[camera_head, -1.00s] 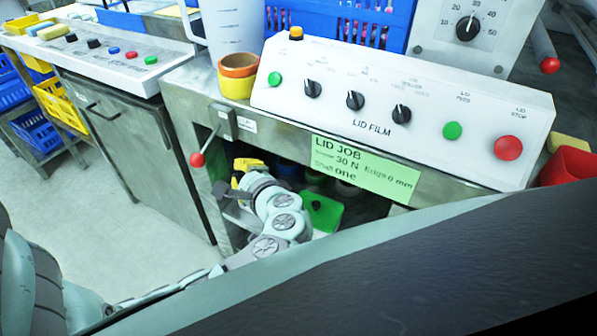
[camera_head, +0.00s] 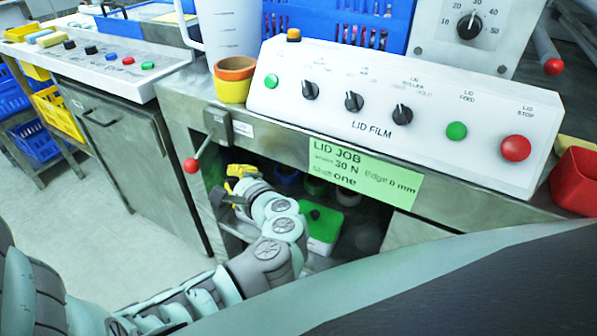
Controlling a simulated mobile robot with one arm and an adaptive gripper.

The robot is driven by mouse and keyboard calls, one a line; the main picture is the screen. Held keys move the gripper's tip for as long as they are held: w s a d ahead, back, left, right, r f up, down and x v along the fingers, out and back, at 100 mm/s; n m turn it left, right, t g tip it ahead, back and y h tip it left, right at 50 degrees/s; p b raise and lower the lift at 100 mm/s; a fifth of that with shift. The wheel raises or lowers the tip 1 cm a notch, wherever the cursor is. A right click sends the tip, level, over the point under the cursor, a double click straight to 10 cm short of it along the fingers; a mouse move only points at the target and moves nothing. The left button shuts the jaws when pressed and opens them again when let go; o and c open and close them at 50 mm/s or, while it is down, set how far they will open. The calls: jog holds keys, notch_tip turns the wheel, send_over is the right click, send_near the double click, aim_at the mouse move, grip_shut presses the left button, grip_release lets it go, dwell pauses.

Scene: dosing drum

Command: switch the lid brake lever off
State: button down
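A lever with a red ball knob (camera_head: 191,166) hangs from a grey bracket (camera_head: 217,123) on the left front of the steel counter, beside a small white label too small to read. Its thin rod slants down and to the left from the bracket. My gripper (camera_head: 222,197) is below and to the right of the red knob, apart from it in the picture, at the opening under the counter. Its fingers look dark and small, and I cannot tell whether they are open or shut. My arm reaches up to it from the lower left.
The white lid film panel (camera_head: 385,115) with knobs and buttons stands on the counter above. A green job card (camera_head: 365,172) hangs on the front edge. A yellow object (camera_head: 240,172) and a green-topped box (camera_head: 322,225) are in the shelf space behind my arm.

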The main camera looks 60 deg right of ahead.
aim_at(201, 150)
jog(key=w+a, duration=0.1)
jog(key=w, duration=0.5)
jog(key=shift+a+r+p, duration=0.3)
jog(key=shift+a+p, duration=0.05)
jog(key=shift+a, duration=0.05)
jog(key=shift+r, duration=0.1)
dwell(0.5)
jog(key=shift+a+r+p, duration=0.2)
jog(key=shift+p, duration=0.55)
